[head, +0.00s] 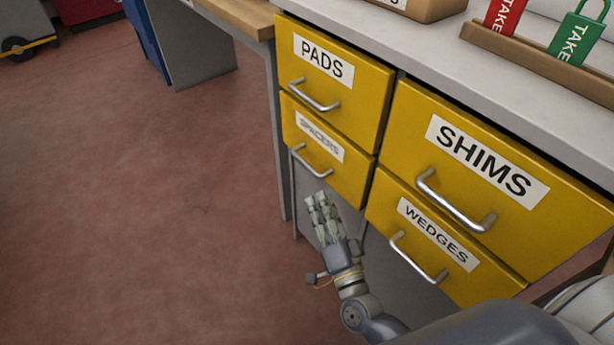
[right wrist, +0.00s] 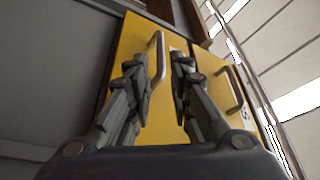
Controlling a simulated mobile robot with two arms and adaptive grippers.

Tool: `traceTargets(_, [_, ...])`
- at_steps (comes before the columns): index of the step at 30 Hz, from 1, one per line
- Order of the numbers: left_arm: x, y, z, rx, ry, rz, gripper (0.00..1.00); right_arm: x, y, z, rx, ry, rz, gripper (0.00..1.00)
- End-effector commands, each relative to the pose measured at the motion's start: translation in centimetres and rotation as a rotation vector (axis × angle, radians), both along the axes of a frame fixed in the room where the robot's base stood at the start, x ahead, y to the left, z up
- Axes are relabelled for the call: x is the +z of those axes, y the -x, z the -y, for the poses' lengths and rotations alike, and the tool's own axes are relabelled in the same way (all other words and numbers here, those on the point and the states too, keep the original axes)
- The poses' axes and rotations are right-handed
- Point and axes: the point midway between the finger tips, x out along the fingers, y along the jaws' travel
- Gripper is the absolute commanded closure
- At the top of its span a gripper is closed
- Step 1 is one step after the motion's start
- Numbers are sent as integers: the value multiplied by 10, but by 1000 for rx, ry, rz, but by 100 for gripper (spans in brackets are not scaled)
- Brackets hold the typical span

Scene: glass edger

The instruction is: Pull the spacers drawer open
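The spacers drawer (head: 345,174) is a yellow front at the lower left of the cabinet, under the pads drawer. It looks flush with its neighbours. Its silver bar handle (head: 312,163) is bare in the head view. My right gripper (head: 318,200) is just below that handle, fingers pointing up towards it. In the right wrist view its fingers (right wrist: 157,75) are spread with nothing held. A silver handle (right wrist: 157,50) on a yellow front shows beyond the gap, partly behind the left finger; it appears to be the spacers handle. My left gripper is not in view.
The pads drawer (head: 365,105) is above, the shims drawer (head: 400,120) and wedges drawer (head: 380,205) to the right. Red and green tags stand in a wooden rack (head: 530,60) on the worktop. Open red floor (head: 130,200) lies to the left.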

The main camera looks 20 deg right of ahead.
Motion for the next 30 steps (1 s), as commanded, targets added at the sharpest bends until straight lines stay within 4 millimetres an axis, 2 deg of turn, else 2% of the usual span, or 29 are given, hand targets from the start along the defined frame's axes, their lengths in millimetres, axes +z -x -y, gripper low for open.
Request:
traceTargets(15, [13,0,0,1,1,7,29,19,-86,-2,0,2,1,80])
traceTargets(21, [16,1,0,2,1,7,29,22,-99,-2,0,3,0,80])
traceTargets(29, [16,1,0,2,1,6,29,22,-100,-2,1,3,-2,80])
traceTargets(30, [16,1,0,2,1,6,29,22,-100,-2,1,3,-1,85])
